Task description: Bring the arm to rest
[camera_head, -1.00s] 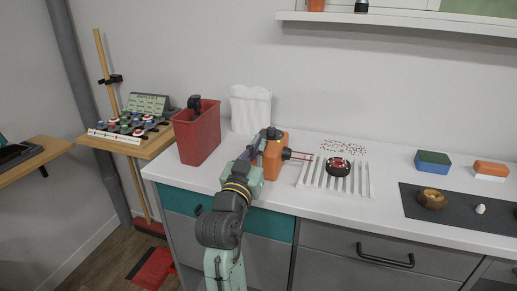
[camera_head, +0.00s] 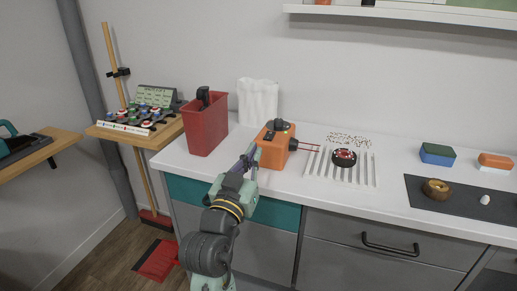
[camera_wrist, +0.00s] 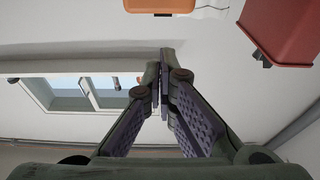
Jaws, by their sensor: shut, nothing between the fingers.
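My gripper (camera_head: 252,155) is in front of the white counter (camera_head: 300,197), at the left part of the head view. It points up and slightly right, close to an orange box-shaped device (camera_head: 275,148) that stands on the counter. In the wrist view my gripper (camera_wrist: 160,80) has its two fingers together with nothing between them. The orange device (camera_wrist: 160,5) shows at the top edge of that view. Whether my gripper touches the device cannot be told from the head view.
A white slatted rack (camera_head: 312,165) with a dark red round part (camera_head: 344,158) lies right. A dark mat (camera_head: 460,205) is farther right. A wooden side table (camera_head: 150,138) stands left.

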